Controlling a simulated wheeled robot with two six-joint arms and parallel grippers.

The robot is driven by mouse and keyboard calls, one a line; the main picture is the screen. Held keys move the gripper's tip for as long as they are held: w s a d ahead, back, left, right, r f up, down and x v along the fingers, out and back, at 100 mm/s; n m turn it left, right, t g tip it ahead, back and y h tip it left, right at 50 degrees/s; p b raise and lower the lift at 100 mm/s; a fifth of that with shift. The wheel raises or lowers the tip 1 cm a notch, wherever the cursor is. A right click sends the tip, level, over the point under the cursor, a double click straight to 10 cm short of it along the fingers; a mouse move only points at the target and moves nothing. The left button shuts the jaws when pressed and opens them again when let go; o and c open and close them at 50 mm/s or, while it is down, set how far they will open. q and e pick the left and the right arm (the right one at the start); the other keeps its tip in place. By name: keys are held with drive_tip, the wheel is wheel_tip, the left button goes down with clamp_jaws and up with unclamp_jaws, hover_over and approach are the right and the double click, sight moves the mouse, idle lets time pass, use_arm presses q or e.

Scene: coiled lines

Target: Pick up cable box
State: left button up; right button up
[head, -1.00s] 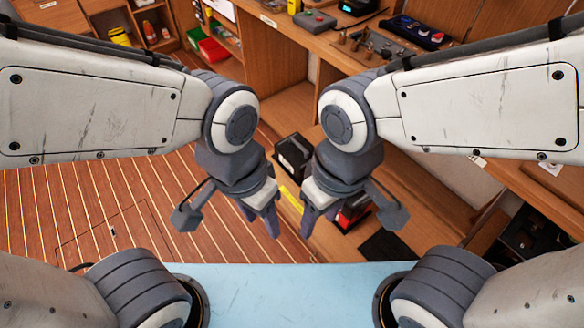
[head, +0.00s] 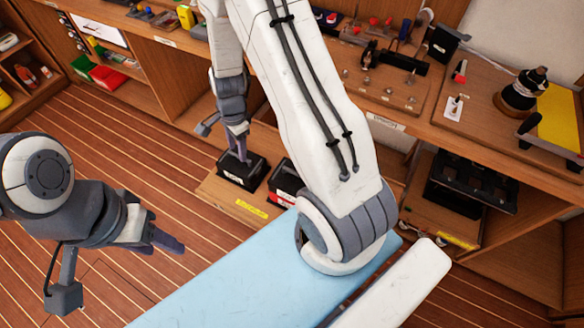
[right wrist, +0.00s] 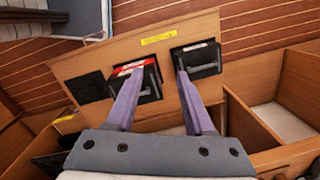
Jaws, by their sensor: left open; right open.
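Two black boxes stand side by side on a low wooden shelf; I cannot tell which is the cable box. One plain black box (head: 243,171) is at left in the head view and at right in the right wrist view (right wrist: 203,58). The other, a black and red box (head: 285,183), shows partly behind my right arm and at left in the right wrist view (right wrist: 150,82). My right gripper (head: 241,152) is open above the plain box, its fingers (right wrist: 158,82) spread across the boxes in the wrist view. My left gripper (head: 168,242) is open and empty over the floor.
A yellow label (head: 251,208) lies on the shelf's front edge. A black tray (head: 472,182) sits in a low bay at right. The workbench (head: 400,128) above carries tools and a black-and-yellow device. Open plank floor (head: 100,165) lies at left.

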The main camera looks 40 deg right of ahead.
use_arm(q)
wheel_tip(320, 180, up, 5)
drive_tip(key=p, duration=0.4)
use_arm(e)
drive_tip(key=s+d+f+m, duration=0.3)
drive_tip(key=d+f+m, duration=0.3)
drive_tip(key=d+m, duration=0.15)
drive_tip(key=s+d+f+m, duration=0.2)
drive_tip(key=d+f+m, duration=0.4)
drive_tip(key=d, duration=0.3)
drive_tip(key=shift+h, duration=0.4)
drive_tip(key=f+b, duration=1)
drive_tip(key=shift+s+f+b, duration=0.2)
drive_tip(key=shift+f+b, duration=0.1)
drive_tip(key=shift+b, duration=0.1)
use_arm(q)
wheel_tip(320, 180, down, 10)
use_arm(e)
drive_tip(key=shift+r, duration=0.1)
clamp_jaws()
